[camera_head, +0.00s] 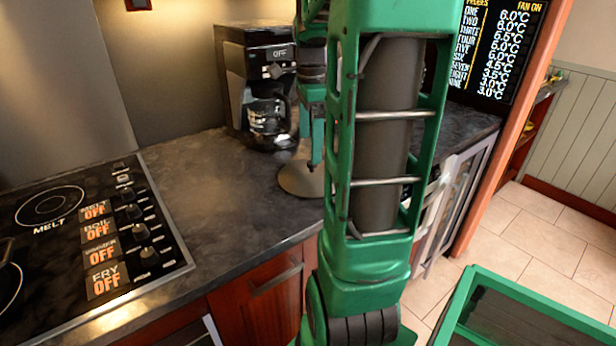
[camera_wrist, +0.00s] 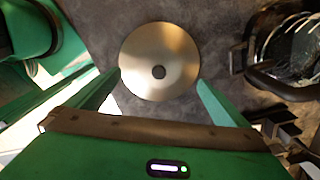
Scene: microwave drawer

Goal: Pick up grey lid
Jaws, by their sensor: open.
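The grey lid (camera_wrist: 160,45) is a round metallic disc with a small dark knob at its centre. It lies on the dark countertop, and in the head view its left part (camera_head: 297,180) shows beside my green arm, which hides the rest. My gripper (camera_wrist: 158,84) is open, with its two green fingers pointing toward the lid's near left and right edges. The lid is not held. I cannot tell how far the fingertips are above the counter.
A black coffee maker (camera_head: 258,85) with a glass carafe (camera_wrist: 292,45) stands close beside the lid. A stovetop (camera_head: 85,240) with several OFF labels is at the left. The dark countertop (camera_head: 215,185) between them is clear. A drawer handle (camera_head: 276,279) juts out below the counter edge.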

